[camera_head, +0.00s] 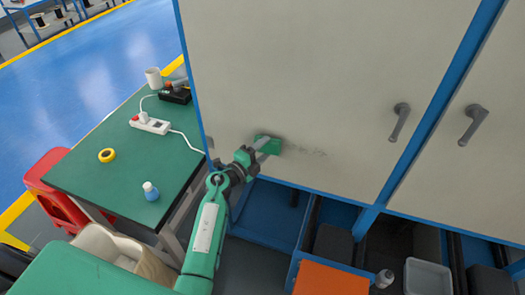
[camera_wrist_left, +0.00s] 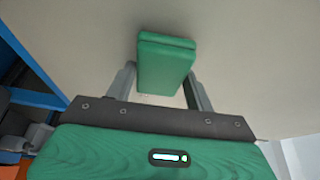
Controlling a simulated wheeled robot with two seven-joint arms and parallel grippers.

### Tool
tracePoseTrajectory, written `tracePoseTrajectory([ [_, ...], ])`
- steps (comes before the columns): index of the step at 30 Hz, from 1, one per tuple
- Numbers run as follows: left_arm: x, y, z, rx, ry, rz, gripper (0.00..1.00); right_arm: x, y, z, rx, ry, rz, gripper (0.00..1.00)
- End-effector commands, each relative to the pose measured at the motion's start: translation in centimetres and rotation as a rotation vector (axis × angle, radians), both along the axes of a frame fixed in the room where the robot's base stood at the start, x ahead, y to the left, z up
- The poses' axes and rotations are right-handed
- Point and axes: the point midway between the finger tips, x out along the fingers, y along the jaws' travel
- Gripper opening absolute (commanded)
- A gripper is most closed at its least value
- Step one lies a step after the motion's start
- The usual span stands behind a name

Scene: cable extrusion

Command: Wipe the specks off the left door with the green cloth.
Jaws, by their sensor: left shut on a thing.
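The left door (camera_head: 290,70) is a large pale panel with a blue frame and a grey handle (camera_head: 399,122) at its right side. Dark specks (camera_head: 312,153) form a smudge low on the door, just right of the green cloth (camera_head: 268,146). My left gripper (camera_head: 262,149) is shut on the cloth, which is at the door's lower left. In the left wrist view the folded cloth (camera_wrist_left: 166,62) sits between the fingers against or very near the pale door (camera_wrist_left: 240,60); I cannot tell if it touches. My right gripper is not in view.
A green table (camera_head: 100,165) at the left holds a power strip (camera_head: 150,124), yellow tape (camera_head: 107,155), a small bottle (camera_head: 150,191) and a mug (camera_head: 154,78). Below the door are open blue shelves, an orange surface (camera_head: 330,279) and a grey bin (camera_head: 427,277).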

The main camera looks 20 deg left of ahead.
Motion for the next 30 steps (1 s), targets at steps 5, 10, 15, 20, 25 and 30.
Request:
tracePoseTrajectory([
  [5,0.4,0.0,0.0,0.000,-0.001,0.000,0.35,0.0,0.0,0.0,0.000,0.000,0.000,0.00],
  [10,0.7,0.0,0.0,0.000,-0.001,-0.001,0.35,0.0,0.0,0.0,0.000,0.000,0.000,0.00],
  [15,1.1,0.0,0.0,0.000,-0.001,-0.001,0.35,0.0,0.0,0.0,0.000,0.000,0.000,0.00],
  [20,1.4,0.0,0.0,0.000,-0.001,0.000,0.35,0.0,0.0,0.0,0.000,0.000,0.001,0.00],
  [25,1.4,-0.2,0.1,0.000,0.000,0.000,0.35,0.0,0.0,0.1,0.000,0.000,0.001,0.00],
  [30,1.3,-1.3,0.2,0.000,0.001,-0.001,0.35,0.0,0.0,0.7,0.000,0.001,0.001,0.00],
])
